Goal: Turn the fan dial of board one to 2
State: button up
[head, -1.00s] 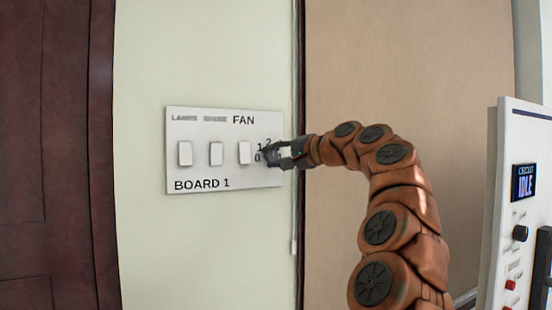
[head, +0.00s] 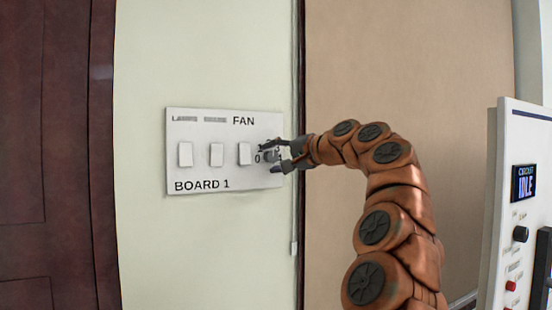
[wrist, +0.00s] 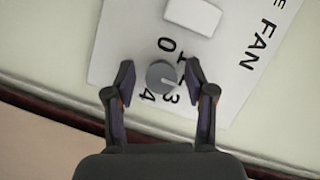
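Board one (head: 205,175) is a white panel on the pale wall, marked BOARD 1 and FAN. Its fan dial (wrist: 161,76) is a round grey knob ringed by printed numbers; 0, 1, 3 and 4 show in the wrist view. The 2 is hidden there, probably behind the right finger. A pale mark on the knob slants to the lower right, seemingly toward the 2–3 side; I cannot tell the exact number. My gripper (head: 272,157) is at the board's right end. Its fingers are open on both sides of the dial, with gaps beside it in the wrist view (wrist: 160,73).
Several white rocker switches (head: 216,154) sit on the board left of the dial; one (wrist: 193,16) is close to the dial. A dark door (head: 50,150) is at the left. A white control panel (head: 510,180) with an IDLE display stands at the right.

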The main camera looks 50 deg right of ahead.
jog(key=s+r, duration=0.2)
jog(key=s, duration=1)
jog(key=shift+d, duration=0.2)
jog(key=shift+f, duration=0.1)
dwell(0.3)
jog(key=w+a+f+n+g+y, duration=0.1)
jog(key=w+a+f+n+g, duration=0.15)
jog(key=a+f, duration=0.45)
jog(key=w+a+f+n+g+y, duration=0.2)
jog(key=w+a, duration=0.2)
jog(key=a, duration=0.6)
jog(key=w+a+f+n+g+y, duration=0.1)
jog(key=w+a+f+n+g, duration=0.15)
jog(key=a+f, duration=0.45)
jog(key=s+a+f+n+g, duration=0.2)
jog(key=a+f, duration=0.4)
jog(key=a, duration=0.3)
jog(key=s+a+f+n+g+h, duration=0.1)
jog(key=s+a+f+g, duration=0.2)
jog(key=f, duration=0.5)
jog(key=s+a+f+n+g+h, duration=0.1)
jog(key=s+a+f+g, duration=0.1)
jog(key=s+a+f, duration=0.35)
jog(key=s+d+f+n+g+h, duration=0.2)
jog(key=s+d+f+g, duration=0.1)
jog(key=s+f, duration=1.3)
jog(key=shift+s+d+g+h, duration=0.3)
jog(key=shift+d+g, duration=0.05)
jog(key=shift+g, duration=0.15)
